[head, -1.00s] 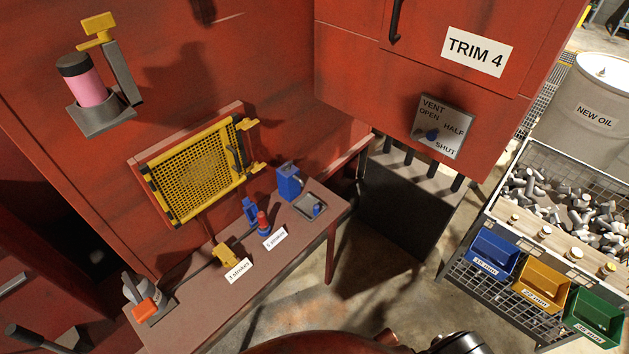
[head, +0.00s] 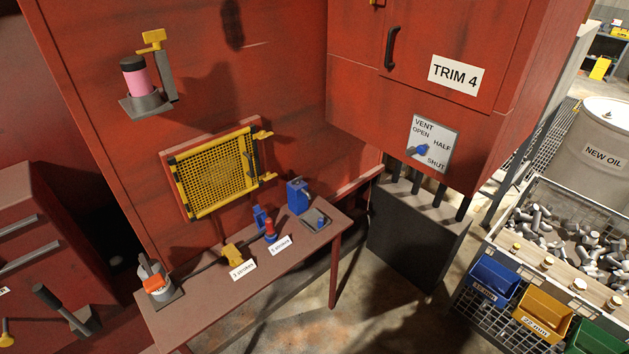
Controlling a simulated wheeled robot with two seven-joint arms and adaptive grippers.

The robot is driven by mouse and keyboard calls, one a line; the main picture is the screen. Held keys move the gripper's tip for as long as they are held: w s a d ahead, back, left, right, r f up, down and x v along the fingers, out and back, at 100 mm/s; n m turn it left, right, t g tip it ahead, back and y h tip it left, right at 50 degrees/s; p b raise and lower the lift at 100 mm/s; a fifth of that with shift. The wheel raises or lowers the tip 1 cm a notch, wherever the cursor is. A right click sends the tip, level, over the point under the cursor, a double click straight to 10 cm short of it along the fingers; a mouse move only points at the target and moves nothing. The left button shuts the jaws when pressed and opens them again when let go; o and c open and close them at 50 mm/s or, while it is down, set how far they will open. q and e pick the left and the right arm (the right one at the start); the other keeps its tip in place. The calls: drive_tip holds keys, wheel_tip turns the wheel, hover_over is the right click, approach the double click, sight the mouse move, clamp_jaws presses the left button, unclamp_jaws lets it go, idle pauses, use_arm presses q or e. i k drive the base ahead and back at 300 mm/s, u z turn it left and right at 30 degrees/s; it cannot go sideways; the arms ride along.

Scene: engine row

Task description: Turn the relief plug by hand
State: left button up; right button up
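No part is labelled as the relief plug, and I cannot tell which one it is. On the narrow bench (head: 205,310), a small blue device with a red top (head: 270,231) stands near a "5 strokes" label. A yellow device (head: 231,254) sits by a "3 strokes" label. A grey fixture with an orange part (head: 157,283) is at the bench's left end. Neither of my grippers is in view.
A yellow mesh guard (head: 215,175) is on the red wall above the bench. A red "TRIM 4" cabinet (head: 400,95) with a vent dial (head: 432,144) overhangs at right. A pink cylinder (head: 135,84) sits on a wall bracket. A crate (head: 560,212) and coloured bins (head: 492,281) stand right.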

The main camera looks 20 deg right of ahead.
sight(296, 181)
drive_tip(key=z, duration=0.6)
drive_tip(key=i, duration=0.95)
drive_tip(key=u, duration=0.3)
